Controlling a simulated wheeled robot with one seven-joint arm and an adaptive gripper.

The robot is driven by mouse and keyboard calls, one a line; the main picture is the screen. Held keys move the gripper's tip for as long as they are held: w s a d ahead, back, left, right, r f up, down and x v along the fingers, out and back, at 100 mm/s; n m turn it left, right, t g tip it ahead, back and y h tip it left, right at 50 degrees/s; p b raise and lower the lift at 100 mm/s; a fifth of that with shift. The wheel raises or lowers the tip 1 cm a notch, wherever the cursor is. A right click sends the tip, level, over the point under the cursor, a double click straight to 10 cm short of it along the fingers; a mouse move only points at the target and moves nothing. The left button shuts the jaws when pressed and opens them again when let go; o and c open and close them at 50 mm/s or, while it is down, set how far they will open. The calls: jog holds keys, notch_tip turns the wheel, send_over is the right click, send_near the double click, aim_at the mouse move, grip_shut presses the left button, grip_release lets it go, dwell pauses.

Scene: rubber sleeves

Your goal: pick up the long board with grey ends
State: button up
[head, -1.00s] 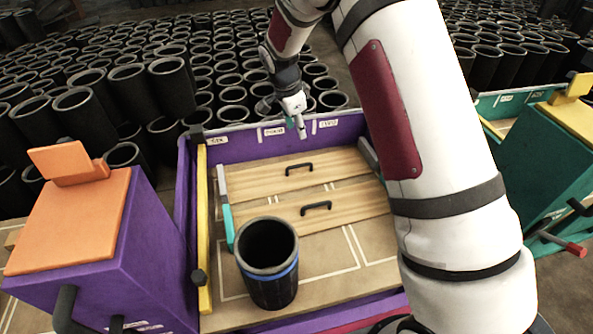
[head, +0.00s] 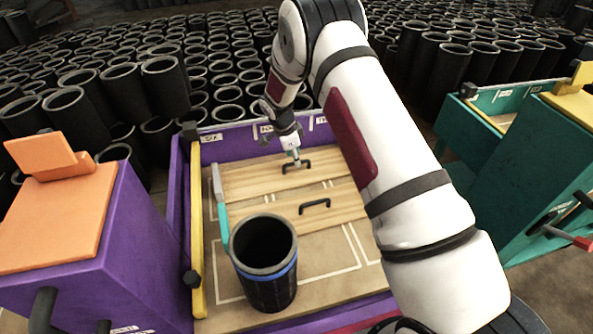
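The long board with grey ends (head: 250,179) lies flat at the back of the purple-walled workbench. It is light wood with a black handle on top, and its left end is pale grey. My gripper (head: 295,161) points down over its handle (head: 303,168), at or just above it. It is too small to tell whether the fingers touch the handle or are closed. My arm hides the board's right end.
A similar board (head: 275,218) with a teal left end and black handle lies just in front. A black rubber sleeve (head: 277,291) with a blue band stands nearer. Purple walls (head: 235,146) and a yellow rail (head: 197,235) edge the bench.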

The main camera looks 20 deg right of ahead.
jog(key=b+x, duration=0.1)
jog(key=x, duration=0.4)
jog(key=shift+w, duration=0.15)
jog(key=shift+c, duration=0.6)
grip_shut()
